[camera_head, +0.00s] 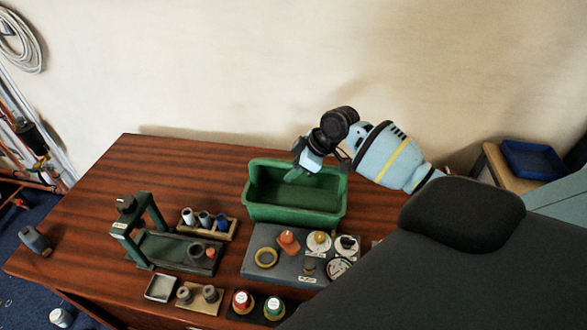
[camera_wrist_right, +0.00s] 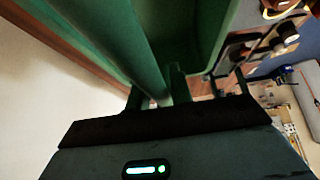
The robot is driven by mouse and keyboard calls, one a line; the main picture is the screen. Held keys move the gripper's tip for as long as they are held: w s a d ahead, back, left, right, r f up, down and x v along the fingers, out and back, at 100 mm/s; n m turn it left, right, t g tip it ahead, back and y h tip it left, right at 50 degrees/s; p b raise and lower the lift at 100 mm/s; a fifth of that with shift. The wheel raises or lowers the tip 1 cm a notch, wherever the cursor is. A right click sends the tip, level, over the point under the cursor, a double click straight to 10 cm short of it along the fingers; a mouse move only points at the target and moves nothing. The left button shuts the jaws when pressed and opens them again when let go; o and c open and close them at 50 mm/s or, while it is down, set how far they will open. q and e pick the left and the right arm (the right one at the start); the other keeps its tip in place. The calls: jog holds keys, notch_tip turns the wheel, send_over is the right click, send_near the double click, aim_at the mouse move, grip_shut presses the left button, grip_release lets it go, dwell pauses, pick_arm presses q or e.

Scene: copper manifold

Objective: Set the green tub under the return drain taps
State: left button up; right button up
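The green tub (camera_head: 295,214) is an open rectangular bin standing upright at the back of the wooden table, just behind a grey board. My right gripper (camera_head: 300,172) reaches in from the right, with its fingers at the tub's back rim. In the right wrist view the tub's green wall and rim (camera_wrist_right: 145,50) run down to the fingers (camera_wrist_right: 180,95). I cannot tell whether they are closed on the rim. My left gripper is out of view. I cannot make out the return drain taps in either view.
The grey board (camera_head: 257,277) carries rings, knobs and gauges. A dark green press stand (camera_head: 147,240) and a wooden rack of small cups (camera_head: 207,224) stand to the left. A blue tray (camera_head: 532,160) lies at the far right. The table's back left (camera_head: 150,165) is clear.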

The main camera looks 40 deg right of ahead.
jog(key=shift+o, duration=1.4)
jog(key=p+v, duration=0.1)
jog(key=v, duration=1.1)
jog(key=shift+a+r, duration=0.1)
jog(key=shift+r, duration=0.05)
jog(key=shift+o, duration=0.3)
